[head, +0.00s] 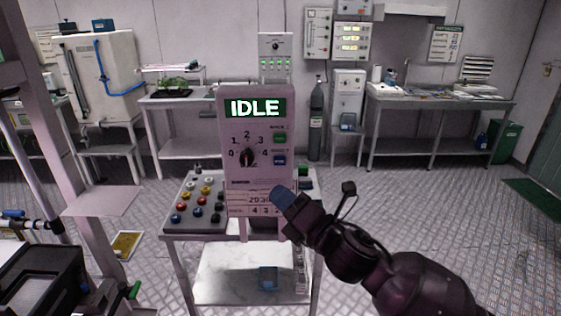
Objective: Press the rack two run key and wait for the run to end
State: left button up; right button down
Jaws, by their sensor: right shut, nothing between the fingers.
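The control panel (235,183) stands upright on a small cart, and its green display (254,108) reads IDLE. Below it is a black rotary knob (247,157) ringed by the numbers 0 to 4; its exact setting is too small to tell. To the right of the knob are a green key (280,138) and a blue key (279,160), with labels too small to read. My right gripper (280,195) is shut and empty, its blue tip in front of the panel's lower right, below the blue key. I cannot make out my left gripper.
A button board (198,213) with several coloured knobs lies on the cart, left of the panel. A pale post (75,180) stands at the left. Benches (440,103) line the back wall beside a gas cylinder (317,120). The floor at right is open.

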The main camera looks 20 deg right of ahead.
aim_at(280, 160)
jog(key=shift+w+d+b, duration=0.35)
jog(key=shift+w+d, duration=0.05)
jog(key=shift+w, duration=1)
jog(key=shift+w+d+b, duration=0.35)
jog(key=shift+w+d, duration=0.05)
jog(key=shift+w, duration=1)
jog(key=shift+w+d+b, duration=0.35)
jog(key=shift+w+d, duration=0.05)
jog(key=shift+w, duration=1)
jog(key=shift+w, duration=0.15)
jog(key=shift+w+d, duration=0.1)
jog(key=shift+w, duration=0.2)
